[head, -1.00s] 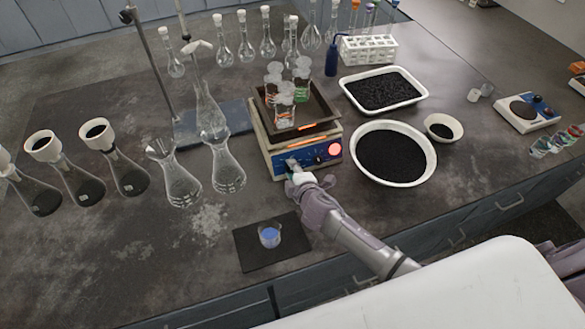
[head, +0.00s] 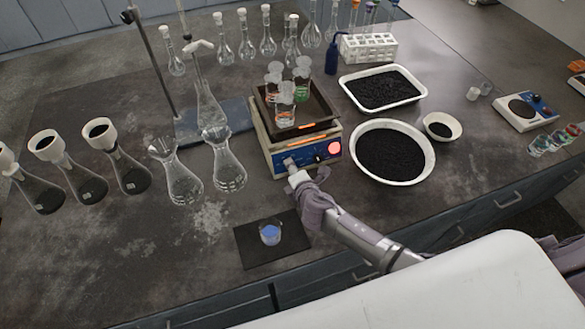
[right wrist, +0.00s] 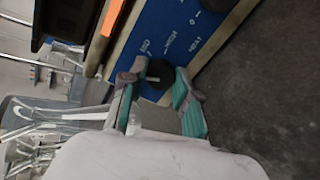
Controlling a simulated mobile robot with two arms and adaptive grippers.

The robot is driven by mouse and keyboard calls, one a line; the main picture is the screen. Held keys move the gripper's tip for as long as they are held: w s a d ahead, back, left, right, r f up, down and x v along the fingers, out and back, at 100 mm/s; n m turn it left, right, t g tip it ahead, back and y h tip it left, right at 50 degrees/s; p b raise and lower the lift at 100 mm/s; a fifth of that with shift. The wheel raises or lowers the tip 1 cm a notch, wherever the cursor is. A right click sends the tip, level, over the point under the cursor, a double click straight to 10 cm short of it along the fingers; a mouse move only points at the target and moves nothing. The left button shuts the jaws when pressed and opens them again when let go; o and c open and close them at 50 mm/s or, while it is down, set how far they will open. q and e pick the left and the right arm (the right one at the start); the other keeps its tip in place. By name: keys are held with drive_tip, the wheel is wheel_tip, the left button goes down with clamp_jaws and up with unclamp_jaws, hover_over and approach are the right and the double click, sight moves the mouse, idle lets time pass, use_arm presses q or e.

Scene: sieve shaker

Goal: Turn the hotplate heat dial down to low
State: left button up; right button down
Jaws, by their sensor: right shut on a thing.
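The hotplate (head: 276,162) stands mid-bench with a blue front panel, an orange display strip and a lit red disc. A dark tray (head: 325,108) with several beakers sits on top. My right gripper (head: 289,165) is at the left part of the front panel. In the right wrist view my right gripper (right wrist: 159,80) is shut on the dark heat dial (right wrist: 155,92), one finger on each side. The words HEAT and HIGH show on the panel close to it. The dial's pointer setting cannot be read. My left gripper is out of view.
Two glass flasks (head: 229,172) stand close left of the hotplate. A white bowl of black grains (head: 391,152) is close on its right. A small beaker of blue stuff (head: 270,233) stands on a dark mat (head: 248,258) in front. The bench front left is clear.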

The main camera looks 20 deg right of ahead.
drive_tip(key=c, duration=0.8)
unclamp_jaws()
drive_tip(key=shift+c, duration=0.2)
drive_tip(key=v, duration=1.2)
